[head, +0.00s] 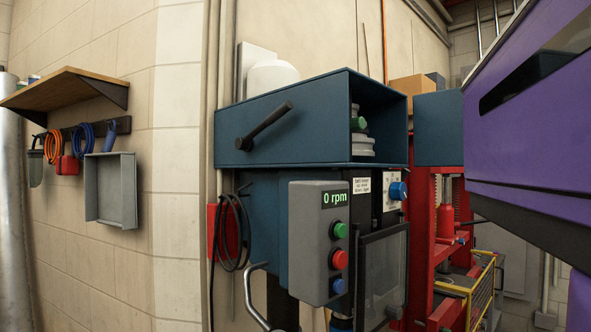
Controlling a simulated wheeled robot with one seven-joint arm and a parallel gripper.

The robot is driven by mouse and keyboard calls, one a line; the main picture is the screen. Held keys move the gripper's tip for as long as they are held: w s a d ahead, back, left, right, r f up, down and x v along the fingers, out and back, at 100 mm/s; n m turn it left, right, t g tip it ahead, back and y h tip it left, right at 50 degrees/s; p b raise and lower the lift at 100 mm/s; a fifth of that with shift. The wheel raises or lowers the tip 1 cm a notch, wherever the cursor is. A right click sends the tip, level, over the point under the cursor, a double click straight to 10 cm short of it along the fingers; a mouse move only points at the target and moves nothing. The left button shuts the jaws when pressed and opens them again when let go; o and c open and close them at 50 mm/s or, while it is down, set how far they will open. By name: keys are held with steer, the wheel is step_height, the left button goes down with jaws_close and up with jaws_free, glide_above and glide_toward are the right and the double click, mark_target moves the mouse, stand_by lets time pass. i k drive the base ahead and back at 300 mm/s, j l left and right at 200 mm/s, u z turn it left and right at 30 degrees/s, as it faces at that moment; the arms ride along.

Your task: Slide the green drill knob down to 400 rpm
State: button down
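The drill press head is a dark blue housing (290,125) in the middle of the head view, with a black lever (264,127) on its side. Its front is open, and a small green knob (357,123) shows inside, above light grey stepped discs (361,145). Below, a grey control box (309,240) carries a display (335,198) reading "0 rpm". The box has a green button (340,230), a red button (339,259) and a blue button (338,286). My gripper is not in view.
A blue dial (397,190) and a clear guard (383,270) are on the drill's front. A red press frame (430,235) stands to the right. A wall shelf (70,88) and a grey tray (112,188) are at left. My purple arm part blocks the upper right.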

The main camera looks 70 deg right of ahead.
mark_target(357, 123)
steer(key=z, duration=1.3)
